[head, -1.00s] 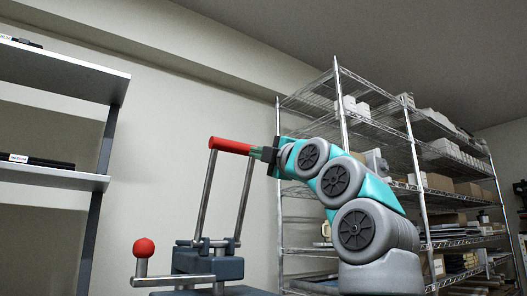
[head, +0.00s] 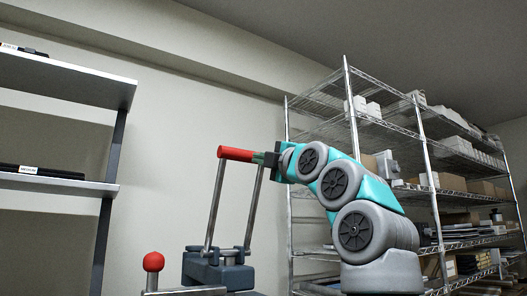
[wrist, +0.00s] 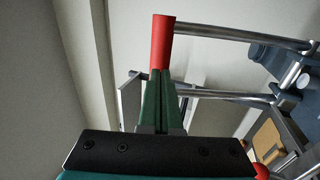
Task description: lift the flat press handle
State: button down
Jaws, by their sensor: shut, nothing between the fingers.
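The press handle is a red grip (head: 236,153) across two metal rods, standing raised and leaning slightly right above the grey-blue press body (head: 218,272). In the wrist view the red grip (wrist: 162,43) is straight ahead, with the rods running right to the press body (wrist: 276,65). My gripper (head: 256,156) is at the right end of the grip. Its green fingers (wrist: 160,73) are together and empty, with the tips at or against the grip's end; I cannot tell if they touch. The lower press is cut off by the head view's bottom edge.
A red ball knob (head: 153,262) stands on a metal post left of the press. A wall shelf (head: 70,80) is at the left. A wire rack (head: 350,130) with boxes stands behind my arm. The wall behind the handle is bare.

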aim_at(249, 155)
jog(key=w+r+p, duration=0.1)
jog(key=p, duration=0.1)
jog(key=w+a+r+g+p, duration=0.1)
jog(key=p, duration=0.2)
jog(key=shift+a+r+h, duration=0.15)
jog(key=shift+h, duration=0.15)
jog(key=shift+w+a+p, duration=0.15)
jog(key=shift+w+p, duration=0.15)
jog(key=shift+p, duration=0.25)
jog(key=shift+w+g, duration=0.1)
jog(key=shift+g, duration=0.2)
jog(key=shift+f, duration=0.2)
